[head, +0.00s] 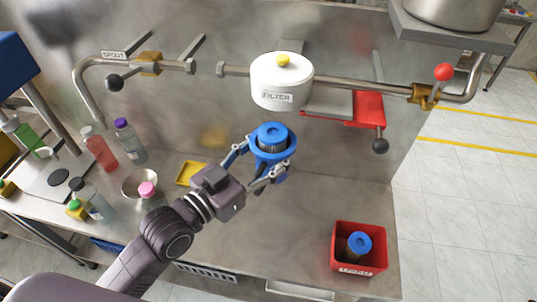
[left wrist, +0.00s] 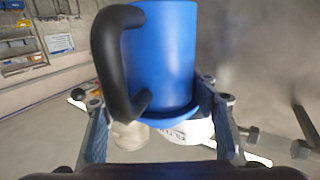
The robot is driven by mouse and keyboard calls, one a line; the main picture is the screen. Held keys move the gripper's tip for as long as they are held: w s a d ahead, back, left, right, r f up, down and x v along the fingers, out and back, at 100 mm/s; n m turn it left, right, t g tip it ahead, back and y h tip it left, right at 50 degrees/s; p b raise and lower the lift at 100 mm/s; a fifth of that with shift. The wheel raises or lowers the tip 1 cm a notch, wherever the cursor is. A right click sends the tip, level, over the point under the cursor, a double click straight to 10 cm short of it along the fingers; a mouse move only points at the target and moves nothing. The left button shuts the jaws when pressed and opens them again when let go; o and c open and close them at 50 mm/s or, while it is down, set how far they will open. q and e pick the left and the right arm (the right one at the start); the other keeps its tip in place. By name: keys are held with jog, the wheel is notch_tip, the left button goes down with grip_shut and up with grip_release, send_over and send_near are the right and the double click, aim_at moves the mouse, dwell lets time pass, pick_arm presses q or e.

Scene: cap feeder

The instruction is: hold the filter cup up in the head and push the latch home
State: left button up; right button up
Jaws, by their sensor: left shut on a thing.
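The blue filter cup (head: 289,148) is in my left gripper (head: 265,168), upright below the white filter head (head: 283,72) marked FILTER. A grey cartridge with a blue top (head: 271,130) stands in the cup. A small gap shows between the cup and the head. In the left wrist view, the cup (left wrist: 165,60) with its black handle (left wrist: 118,65) sits between the two fingers (left wrist: 160,128), and part of the white head (left wrist: 190,131) shows beyond it. A red piece with a black knob (head: 380,146), probably the latch, is right of the head. My right gripper is out of view.
A pipe (head: 345,82) runs along the steel back wall, with a red-knobbed valve (head: 443,72) at right. A red bin (head: 375,261) with another cartridge (head: 358,245) stands front right. Bottles, a bowl (head: 138,184) and a yellow tray (head: 190,173) are left. The middle bench is clear.

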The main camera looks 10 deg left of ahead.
pick_arm(q)
jog(key=shift+w+r+b, duration=0.15)
jog(key=shift+w, duration=1.05)
jog(key=shift+w+r+b, duration=0.15)
jog(key=shift+w, duration=1)
jog(key=w+r+p, duration=0.3)
jog(key=w+r, duration=0.1)
jog(key=r, duration=0.1)
jog(key=shift+w, duration=0.4)
